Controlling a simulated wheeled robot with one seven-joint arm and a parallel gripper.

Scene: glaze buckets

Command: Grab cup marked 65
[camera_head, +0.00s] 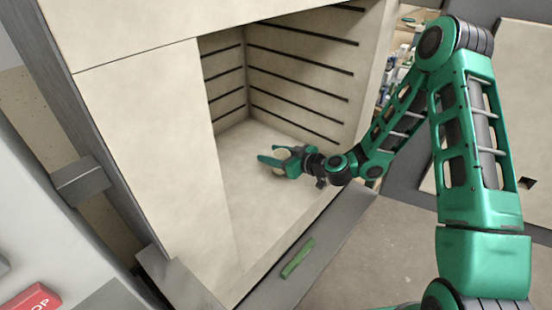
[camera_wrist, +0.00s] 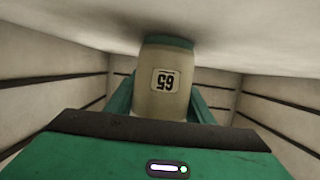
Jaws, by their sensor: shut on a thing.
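The cup marked 65 (camera_wrist: 165,85) is a beige cylinder with a green band at one end and a square white label. In the wrist view the scene is upside down, so its number reads inverted. My gripper (camera_wrist: 163,100) is shut on the cup, with a green finger on each side. In the head view my gripper (camera_head: 275,157) reaches into the open kiln-like chamber (camera_head: 262,190), low over its floor. The cup (camera_head: 279,154) shows only as a small pale patch between the fingers. Its banded end is at or very near the floor; I cannot tell if it touches.
Dark slots (camera_head: 300,95) line the chamber's back and side walls. A grey sill (camera_head: 330,235) runs along its front edge, with a green strip (camera_head: 297,258) on it. A red stop button (camera_head: 32,301) is at lower left. The chamber floor around the cup looks clear.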

